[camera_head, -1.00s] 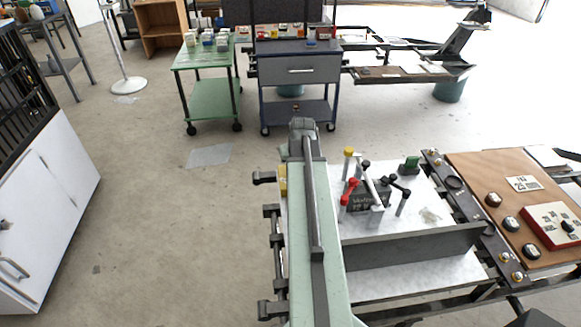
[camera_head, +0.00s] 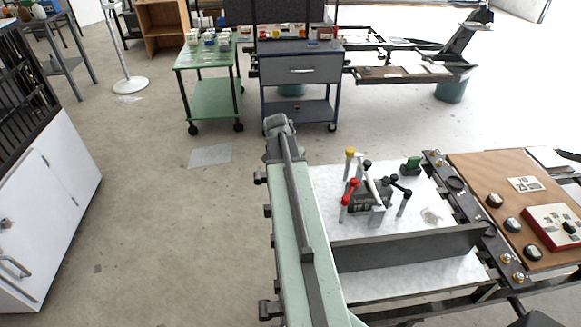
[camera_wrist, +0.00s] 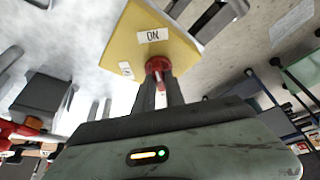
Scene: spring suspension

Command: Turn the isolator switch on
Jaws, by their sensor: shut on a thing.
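The isolator switch is a yellow box (camera_wrist: 180,36) with a red rotary knob (camera_wrist: 158,65), at the top of the wrist view. A white "ON" label (camera_wrist: 152,36) sits above the knob. A second small label (camera_wrist: 126,69) lies to its left, too small to read. My gripper (camera_wrist: 160,84) is shut on the red knob, with its dark fingers on either side of the knob's handle. The handle points down in the wrist view, away from the "ON" label. In the head view my arm hides the switch and the fingertips.
A pale panel (camera_head: 327,186) right of my arm carries upright levers with red (camera_head: 348,190), yellow and black knobs. A dark upright plate (camera_head: 410,249) crosses it nearer to me. A brown board (camera_head: 485,170) with dials lies farther right.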

